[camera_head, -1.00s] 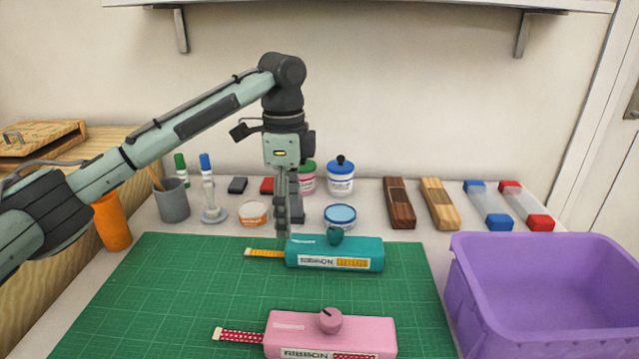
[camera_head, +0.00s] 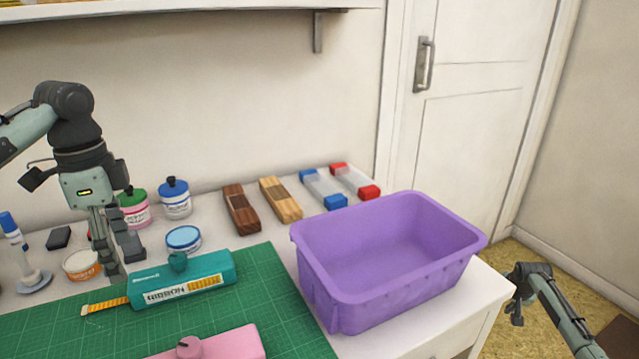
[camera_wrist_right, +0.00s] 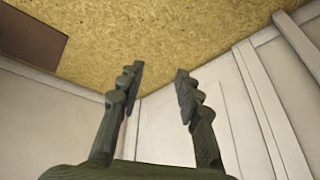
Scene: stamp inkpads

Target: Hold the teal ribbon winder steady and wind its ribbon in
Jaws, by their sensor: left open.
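My right gripper (camera_head: 515,312) hangs low at the right, beyond the table's edge and far from the winder. In the right wrist view its fingers (camera_wrist_right: 159,70) are apart with nothing between them.
A pink ribbon winder (camera_head: 225,345) lies nearer on the mat (camera_head: 285,320). A purple bin (camera_head: 385,295) stands at the table's right, between the winder and my right arm. Jars, wooden blocks (camera_head: 241,210) and clear red- and blue-ended pieces line the back.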

